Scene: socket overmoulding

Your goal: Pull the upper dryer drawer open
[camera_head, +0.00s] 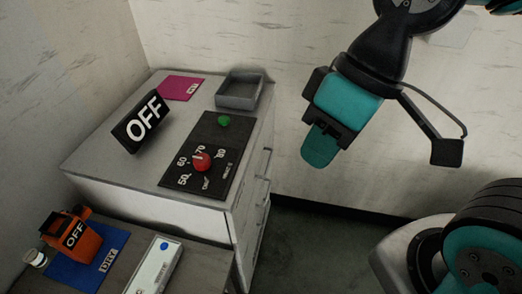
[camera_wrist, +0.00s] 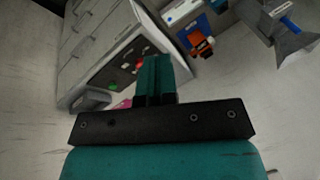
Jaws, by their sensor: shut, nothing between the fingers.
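The dryer is a white cabinet (camera_head: 190,208) left of centre in the head view, with its drawer side facing right. The upper drawer's handle (camera_head: 266,162) shows edge-on near the top of that side, with more handles below it. The drawers look closed, seen at a steep angle. In the wrist view the drawer fronts (camera_wrist: 88,38) show at the upper left. My gripper (camera_head: 319,148) is shut and empty, in the air to the right of the cabinet and apart from the handles. Its teal fingers (camera_wrist: 153,75) are together in the wrist view.
On the cabinet top are a black OFF sign (camera_head: 142,122), a grey tray (camera_head: 240,91), a magenta card (camera_head: 181,88) and a black panel with a red knob (camera_head: 202,162). A lower bench (camera_head: 205,260) stands in front. Clear floor (camera_head: 315,240) lies right of the drawers.

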